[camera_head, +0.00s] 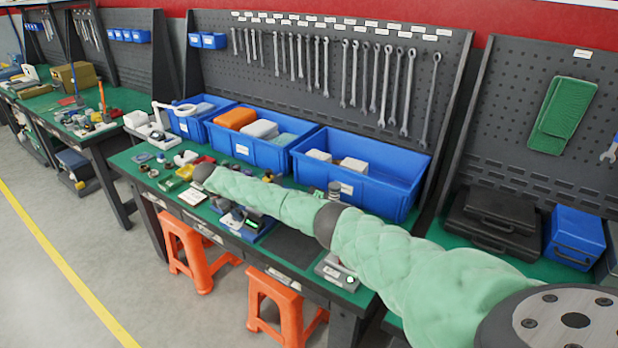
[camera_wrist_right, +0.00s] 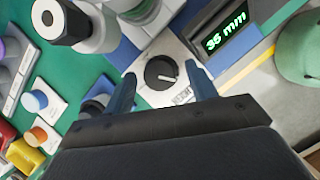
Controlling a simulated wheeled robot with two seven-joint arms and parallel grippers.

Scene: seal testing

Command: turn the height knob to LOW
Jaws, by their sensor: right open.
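The height knob (camera_wrist_right: 162,73) is a round black dial with a white pointer mark toward the right, on a light panel in the right wrist view. A small label (camera_wrist_right: 183,96) beside it is too small to read surely. A green-lit display (camera_wrist_right: 225,36) next to the panel reads 35 mm; it also shows in the head view (camera_head: 252,222). My right gripper (camera_wrist_right: 160,78) is open, with one blue-grey fingertip on either side of the knob and a visible gap to it. In the head view my green-sleeved right arm hides the knob. My left gripper is out of view.
A white cylinder with a black top (camera_wrist_right: 62,22) stands left of the knob in the wrist view. Several coloured small parts lie further left. Blue bins (camera_head: 355,185) line the back of the bench, and orange stools (camera_head: 275,300) stand in front.

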